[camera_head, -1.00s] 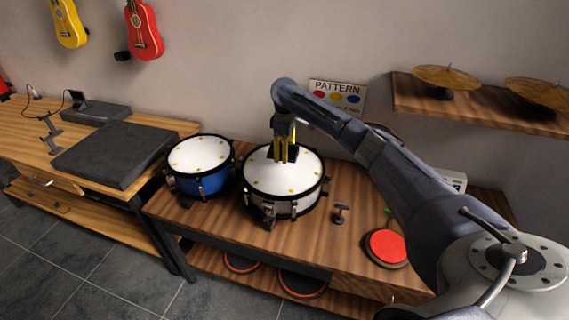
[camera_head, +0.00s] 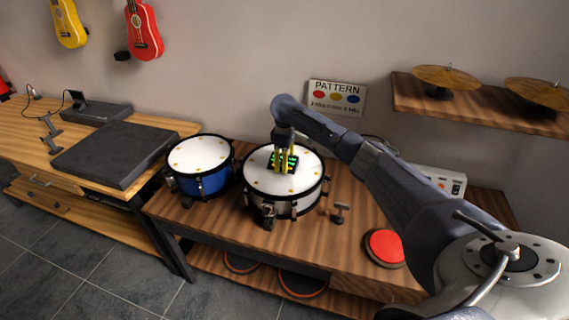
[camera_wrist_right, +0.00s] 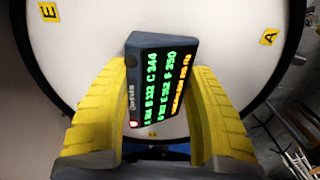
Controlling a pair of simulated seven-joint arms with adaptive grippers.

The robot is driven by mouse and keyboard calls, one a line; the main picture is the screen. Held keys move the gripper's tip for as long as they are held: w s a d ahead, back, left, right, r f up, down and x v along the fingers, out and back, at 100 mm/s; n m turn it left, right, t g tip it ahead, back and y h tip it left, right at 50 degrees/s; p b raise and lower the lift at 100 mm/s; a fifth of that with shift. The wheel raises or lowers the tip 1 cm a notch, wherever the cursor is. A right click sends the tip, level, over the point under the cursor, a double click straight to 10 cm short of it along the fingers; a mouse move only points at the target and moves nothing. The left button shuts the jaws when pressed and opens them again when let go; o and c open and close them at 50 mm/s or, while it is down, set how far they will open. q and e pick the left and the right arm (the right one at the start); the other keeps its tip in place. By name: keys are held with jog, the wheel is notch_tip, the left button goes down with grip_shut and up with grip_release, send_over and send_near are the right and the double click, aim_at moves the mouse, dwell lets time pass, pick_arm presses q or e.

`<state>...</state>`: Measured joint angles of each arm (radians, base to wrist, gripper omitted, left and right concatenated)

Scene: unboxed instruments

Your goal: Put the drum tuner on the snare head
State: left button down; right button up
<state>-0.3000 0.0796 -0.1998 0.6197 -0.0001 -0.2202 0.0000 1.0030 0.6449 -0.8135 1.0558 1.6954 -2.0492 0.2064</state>
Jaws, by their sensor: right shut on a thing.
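The drum tuner (camera_head: 283,162) is a small dark block with a lit display of green and orange characters; it also shows in the right wrist view (camera_wrist_right: 160,82). My right gripper (camera_head: 286,163) has its yellow fingers (camera_wrist_right: 158,120) closed on either side of it. The tuner is over the white head of the silver snare drum (camera_head: 258,181), near the middle. It appears to be at the head's surface, but I cannot tell whether its underside touches. Yellow letter tags lie around the head, such as E (camera_wrist_right: 48,11) and A (camera_wrist_right: 269,37). My left gripper is not in view.
A blue drum (camera_head: 200,165) stands just left of the snare. A small T-shaped key (camera_head: 340,212) and a red pad (camera_head: 384,247) are to the right on the wooden bench (camera_head: 222,228). A pattern sign (camera_head: 337,97) is on the wall behind. A shelf (camera_head: 478,112) holds cymbals.

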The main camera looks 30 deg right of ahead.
jog(key=o, duration=1.2)
jog(key=shift+f, duration=0.1)
notch_tip(320, 180, up, 12)
jog(key=shift+d+r, duration=0.1)
jog(key=shift+r, duration=0.05)
jog(key=shift+w, duration=0.1)
